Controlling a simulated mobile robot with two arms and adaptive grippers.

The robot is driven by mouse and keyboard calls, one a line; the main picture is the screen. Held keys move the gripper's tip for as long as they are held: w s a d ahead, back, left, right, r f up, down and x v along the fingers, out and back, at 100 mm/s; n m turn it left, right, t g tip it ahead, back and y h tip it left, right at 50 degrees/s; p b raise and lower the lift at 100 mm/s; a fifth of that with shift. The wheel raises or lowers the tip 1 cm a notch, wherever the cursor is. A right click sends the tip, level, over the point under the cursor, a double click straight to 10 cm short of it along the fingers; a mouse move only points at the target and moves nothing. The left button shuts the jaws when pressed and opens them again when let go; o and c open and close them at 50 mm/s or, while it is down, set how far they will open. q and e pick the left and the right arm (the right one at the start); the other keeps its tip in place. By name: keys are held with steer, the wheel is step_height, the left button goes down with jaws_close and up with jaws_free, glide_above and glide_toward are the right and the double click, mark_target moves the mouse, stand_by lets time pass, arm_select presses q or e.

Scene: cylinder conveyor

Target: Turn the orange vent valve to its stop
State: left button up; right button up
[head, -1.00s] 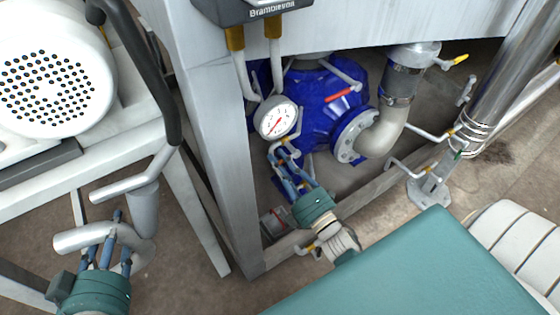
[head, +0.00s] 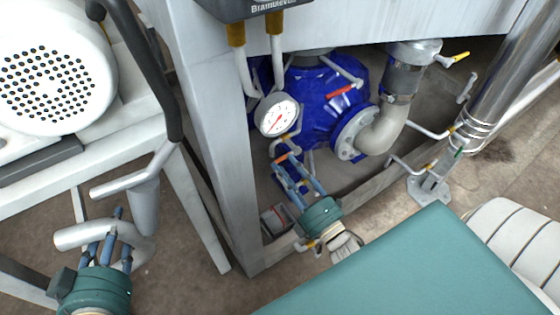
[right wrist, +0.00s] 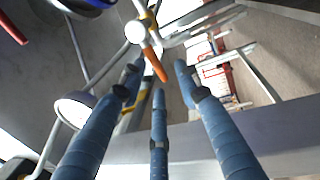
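The orange vent valve handle (head: 281,157) shows as a small orange bar on the pipework below the pressure gauge (head: 277,115). In the right wrist view the orange handle (right wrist: 154,64) hangs below a round white fitting, just beyond my fingertips and apparently not gripped. My right gripper (head: 288,172) is open, its blue fingers spread and pointing up toward the handle; it also shows in the right wrist view (right wrist: 158,80). My left gripper (head: 106,238) is at the lower left, fingers spread, by a bent grey pipe (head: 85,236). Whether it touches the pipe is unclear.
A blue pump housing (head: 318,100) with a red handle (head: 340,91) stands behind the gauge. A grey frame leg (head: 232,190) is left of my right gripper. Yellow-tipped levers (head: 460,57) are at the right. A white motor cover (head: 55,70) is at the upper left.

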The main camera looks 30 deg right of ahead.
steer(key=v, duration=0.8)
steer(key=shift+s, duration=0.35)
steer(key=shift+a+f, duration=0.1)
